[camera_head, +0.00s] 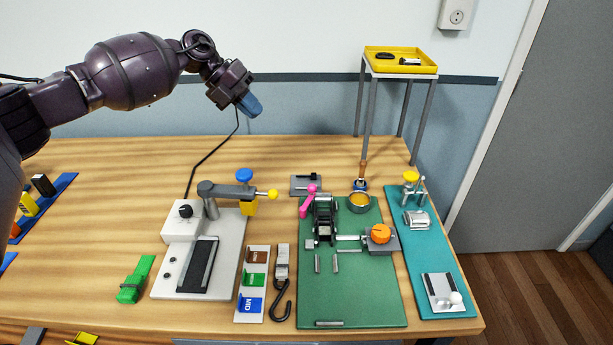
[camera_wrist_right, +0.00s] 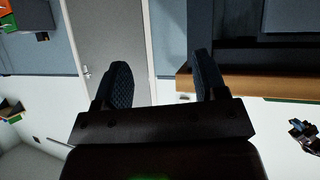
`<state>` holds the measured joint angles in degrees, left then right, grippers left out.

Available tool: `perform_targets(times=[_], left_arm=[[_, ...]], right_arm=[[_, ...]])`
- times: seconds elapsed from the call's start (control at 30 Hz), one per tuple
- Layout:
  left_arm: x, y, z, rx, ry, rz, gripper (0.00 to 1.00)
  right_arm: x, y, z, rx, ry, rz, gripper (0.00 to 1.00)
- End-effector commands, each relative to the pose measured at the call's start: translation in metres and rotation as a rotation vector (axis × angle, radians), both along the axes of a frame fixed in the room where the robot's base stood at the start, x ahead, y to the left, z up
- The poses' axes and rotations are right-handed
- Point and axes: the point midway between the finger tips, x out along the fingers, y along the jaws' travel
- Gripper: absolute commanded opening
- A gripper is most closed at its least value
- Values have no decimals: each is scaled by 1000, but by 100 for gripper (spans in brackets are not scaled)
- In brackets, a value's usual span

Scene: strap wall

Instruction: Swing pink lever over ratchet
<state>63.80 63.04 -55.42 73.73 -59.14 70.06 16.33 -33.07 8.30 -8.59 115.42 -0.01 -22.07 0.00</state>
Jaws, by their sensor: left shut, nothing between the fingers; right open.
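The pink lever (camera_head: 308,193) stands up at the left of the dark ratchet (camera_head: 323,220), tilted a little, on the green board (camera_head: 350,287). My left gripper (camera_head: 250,106) is shut and empty, high above the back of the table, up and left of the ratchet and well apart from it. My right gripper (camera_wrist_right: 162,85) shows only in the right wrist view. Its two dark fingers are spread with nothing between them. It is away from the ratchet, facing a door and wall.
An orange knob (camera_head: 379,234) sits right of the ratchet. Left of it stand a white press (camera_head: 223,255) with a grey arm, a rack of coloured slots (camera_head: 252,285) and a black hook (camera_head: 281,290). A teal board (camera_head: 430,250) lies right. A yellow tray stand (camera_head: 400,68) rises behind.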

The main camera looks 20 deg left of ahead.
Motion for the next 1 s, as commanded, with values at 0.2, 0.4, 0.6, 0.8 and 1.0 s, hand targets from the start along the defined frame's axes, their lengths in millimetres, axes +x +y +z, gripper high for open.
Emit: perform_targets(times=[0.2,0.4,0.6,0.8,1.0], left_arm=[[5,1,-78,0,60,1,0],[7,1,-113,-1,91,2,0],[7,1,-119,-1,97,1,0],[7,1,-117,-1,95,2,0],[7,-2,-121,-1,96,1,0]], right_arm=[[-14,2,-47,4,49,-2,65],[-19,2,-65,3,73,0,65],[-11,3,-60,0,56,7,65],[-6,2,-57,-5,46,14,65],[-8,1,-60,-6,53,14,65]])
